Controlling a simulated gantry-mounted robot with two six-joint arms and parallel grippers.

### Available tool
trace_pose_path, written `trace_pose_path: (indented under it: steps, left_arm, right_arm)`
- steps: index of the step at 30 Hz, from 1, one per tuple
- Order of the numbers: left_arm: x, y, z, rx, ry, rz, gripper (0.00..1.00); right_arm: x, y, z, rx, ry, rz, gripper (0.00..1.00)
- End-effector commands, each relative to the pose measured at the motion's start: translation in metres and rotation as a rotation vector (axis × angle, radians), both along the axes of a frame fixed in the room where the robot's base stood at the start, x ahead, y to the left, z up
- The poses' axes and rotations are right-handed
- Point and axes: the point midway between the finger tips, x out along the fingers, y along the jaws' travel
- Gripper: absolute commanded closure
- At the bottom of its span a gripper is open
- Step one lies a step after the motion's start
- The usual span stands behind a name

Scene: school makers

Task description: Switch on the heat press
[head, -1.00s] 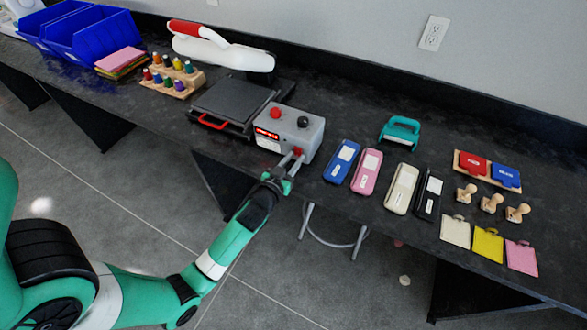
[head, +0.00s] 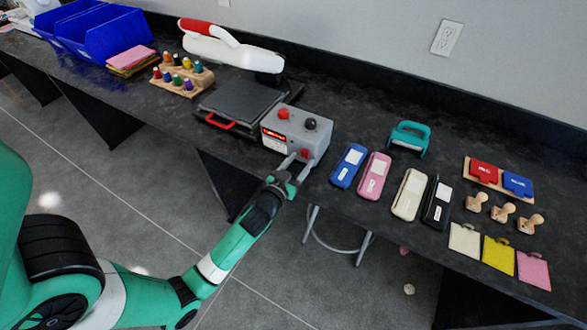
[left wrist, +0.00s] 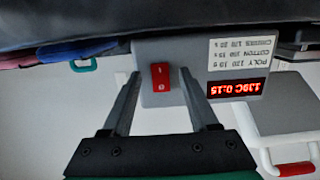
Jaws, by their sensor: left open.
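The heat press has a grey control box (head: 297,130) with a red knob, a black knob and a lit red display (left wrist: 234,88). In the left wrist view, which shows the box upside down, the switch lies between my open fingers. My left gripper (head: 297,164) is just in front of the box's lower front, open and empty; whether its tips touch the box I cannot tell. The press's black plate (head: 240,102) and white upper arm (head: 232,53) stand left of the box. My right gripper is not in view.
Blue bins (head: 100,38) and a wooden rack of bottles (head: 182,78) stand to the left. Blue, pink, cream and black cases lie right of the press, with a teal-handled tool (head: 409,138) behind. Stamps and coloured tags lie farther right. The dark bench edge runs beneath the gripper.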

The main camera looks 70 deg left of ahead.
Motion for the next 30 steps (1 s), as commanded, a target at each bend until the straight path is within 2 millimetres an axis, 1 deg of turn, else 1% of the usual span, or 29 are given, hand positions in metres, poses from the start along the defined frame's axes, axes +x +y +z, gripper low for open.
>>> trace_pose_path:
  steps: [2,7,12,15,19,30]
  left_arm:
    - [-0.009,-0.008,0.002,-0.001,0.003,-0.002,0.40]
    - [-0.039,-0.033,0.007,-0.002,0.003,-0.004,0.40]
    - [-0.068,-0.057,0.010,-0.001,0.002,-0.004,0.40]
    - [-0.078,-0.066,0.012,-0.001,0.002,-0.003,0.40]
    - [-0.085,-0.069,0.014,-0.001,0.001,0.000,0.40]
    - [-0.085,-0.069,0.015,-0.001,-0.001,0.000,0.40]
  right_arm:
    - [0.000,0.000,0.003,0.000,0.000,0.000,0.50]
    - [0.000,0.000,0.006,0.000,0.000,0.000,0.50]
    - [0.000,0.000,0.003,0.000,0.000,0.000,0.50]
    - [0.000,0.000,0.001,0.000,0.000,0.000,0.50]
    - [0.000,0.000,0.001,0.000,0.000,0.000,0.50]
    - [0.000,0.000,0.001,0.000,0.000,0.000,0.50]
